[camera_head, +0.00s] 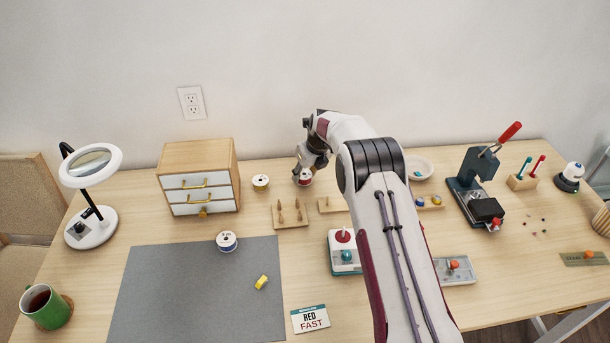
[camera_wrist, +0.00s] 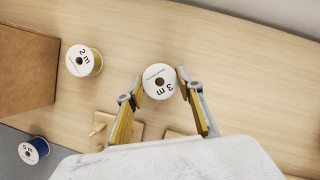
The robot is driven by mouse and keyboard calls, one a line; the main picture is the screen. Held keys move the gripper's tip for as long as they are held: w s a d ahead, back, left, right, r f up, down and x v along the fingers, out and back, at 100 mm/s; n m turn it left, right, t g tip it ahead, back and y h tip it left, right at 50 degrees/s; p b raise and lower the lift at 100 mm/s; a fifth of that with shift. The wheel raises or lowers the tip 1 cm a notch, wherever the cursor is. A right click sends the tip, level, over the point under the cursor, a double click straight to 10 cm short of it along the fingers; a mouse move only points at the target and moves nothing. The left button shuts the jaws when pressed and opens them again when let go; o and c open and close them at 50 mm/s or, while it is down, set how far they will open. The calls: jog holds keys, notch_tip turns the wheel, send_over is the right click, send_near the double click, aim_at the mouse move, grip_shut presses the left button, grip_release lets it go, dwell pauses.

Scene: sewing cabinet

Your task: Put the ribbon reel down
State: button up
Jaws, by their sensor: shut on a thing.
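The ribbon reel (camera_head: 304,179) looks red with a white end face, at the back of the table right of the drawer cabinet. In the wrist view its white face (camera_wrist: 158,82) reads "3 m". My gripper (camera_head: 306,172) is shut on this reel, with one yellow-padded finger on either side of it in the wrist view. The reel is upright with its label up; I cannot tell whether its underside touches the table. A yellow reel marked "2 m" (camera_wrist: 83,61) stands to its left, apart from it. A blue reel (camera_head: 227,242) stands at the grey mat's top edge.
The wooden drawer cabinet (camera_head: 199,177) stands left of the reels. A peg board (camera_head: 290,214) and a second, partly hidden board (camera_head: 332,204) lie just in front of my gripper. A white bowl (camera_head: 419,166) is to the right behind my arm. Bare table lies between the yellow and red reels.

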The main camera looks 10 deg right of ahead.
jog(key=shift+f, duration=0.45)
jog(key=shift+f, duration=0.1)
jog(key=o, duration=1)
jog(key=shift+o, duration=0.2)
jog(key=v, duration=1.2)
jog(key=shift+r, duration=0.25)
